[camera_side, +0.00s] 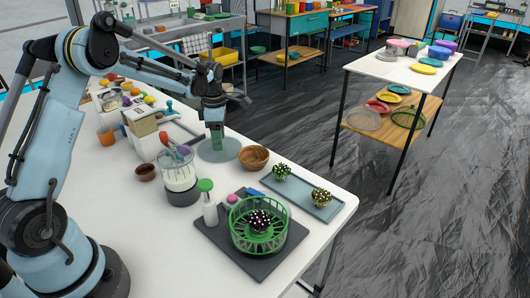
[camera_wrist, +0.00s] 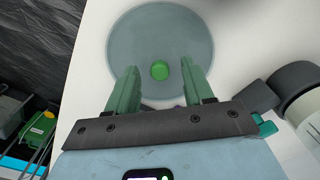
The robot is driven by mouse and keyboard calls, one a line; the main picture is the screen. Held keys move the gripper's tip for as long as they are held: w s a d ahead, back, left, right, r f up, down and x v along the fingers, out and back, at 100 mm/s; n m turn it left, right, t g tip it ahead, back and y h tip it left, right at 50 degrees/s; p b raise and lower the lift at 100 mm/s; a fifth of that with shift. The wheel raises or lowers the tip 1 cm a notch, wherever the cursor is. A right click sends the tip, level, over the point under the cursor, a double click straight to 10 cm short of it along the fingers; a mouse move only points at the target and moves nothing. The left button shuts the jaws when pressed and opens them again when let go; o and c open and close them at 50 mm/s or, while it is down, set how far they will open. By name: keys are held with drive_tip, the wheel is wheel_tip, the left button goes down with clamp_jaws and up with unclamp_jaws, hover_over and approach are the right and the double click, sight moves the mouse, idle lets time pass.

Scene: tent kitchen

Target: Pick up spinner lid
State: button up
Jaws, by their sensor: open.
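The spinner lid (camera_side: 208,155) is a round, grey-green translucent disc lying flat on the white table. In the wrist view the lid (camera_wrist: 160,25) shows a round green knob (camera_wrist: 160,70) at its centre. My gripper (camera_side: 217,145) points down over the lid. In the wrist view my gripper (camera_wrist: 160,74) is open, with one green finger on each side of the knob and a gap on both sides. In the side view the fingers hide the knob. I cannot tell whether the fingertips touch the lid.
A wooden bowl (camera_side: 254,158) stands close to the lid's right. A green basket (camera_side: 238,232) holding a dark, white-dotted item sits on a dark mat (camera_side: 222,237). A green-topped white bottle (camera_side: 209,208), a jar of utensils (camera_side: 181,178) and a blue-grey tray (camera_side: 327,212) are nearby.

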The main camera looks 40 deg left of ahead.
drive_tip(key=shift+f, duration=0.3)
drive_tip(key=shift+c, duration=0.5)
clamp_jaws()
drive_tip(key=shift+r, duration=0.15)
